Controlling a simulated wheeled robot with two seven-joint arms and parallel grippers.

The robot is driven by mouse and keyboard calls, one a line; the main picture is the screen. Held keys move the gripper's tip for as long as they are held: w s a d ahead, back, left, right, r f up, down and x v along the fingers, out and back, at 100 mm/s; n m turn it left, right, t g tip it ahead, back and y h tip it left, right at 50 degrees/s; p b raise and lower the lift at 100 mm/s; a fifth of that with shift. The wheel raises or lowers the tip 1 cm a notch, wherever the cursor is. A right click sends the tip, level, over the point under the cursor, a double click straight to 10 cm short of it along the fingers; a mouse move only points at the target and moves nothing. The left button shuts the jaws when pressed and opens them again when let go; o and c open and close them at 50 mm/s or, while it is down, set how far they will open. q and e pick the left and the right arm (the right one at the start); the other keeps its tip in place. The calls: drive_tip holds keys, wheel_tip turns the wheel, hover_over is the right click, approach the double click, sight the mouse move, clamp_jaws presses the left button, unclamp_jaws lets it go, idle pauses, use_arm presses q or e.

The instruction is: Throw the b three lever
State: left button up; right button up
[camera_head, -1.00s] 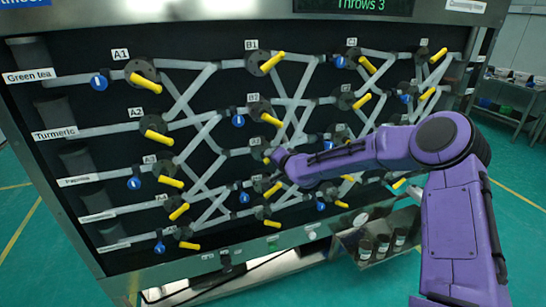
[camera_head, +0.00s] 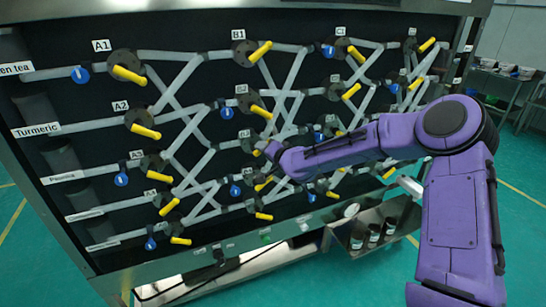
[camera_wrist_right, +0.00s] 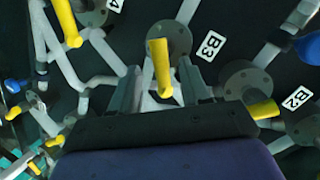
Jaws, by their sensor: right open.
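The B3 lever (camera_wrist_right: 161,66) is a yellow handle on a round dark flange, beside the white B3 label (camera_wrist_right: 210,46) in the right wrist view. It points down in that view. My right gripper (camera_wrist_right: 160,82) is open, with one grey finger on each side of the B3 lever; I cannot tell whether either touches it. In the head view, my purple right arm (camera_head: 340,148) reaches in from the right to the B column, and its wrist hides most of the B3 valve. My left gripper is not in view.
The B2 lever (camera_wrist_right: 263,109) lies close to the right of the gripper, and another yellow lever (camera_wrist_right: 67,22) is at upper left. Grey pipes and blue-tagged valves fill the panel. A tray with several dark jars (camera_head: 374,232) sits below right.

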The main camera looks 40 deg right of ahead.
drive_tip(key=d+v, duration=0.1)
drive_tip(key=v, duration=0.6)
drive_tip(key=shift+s+a, duration=0.4)
drive_tip(key=shift+a, duration=0.05)
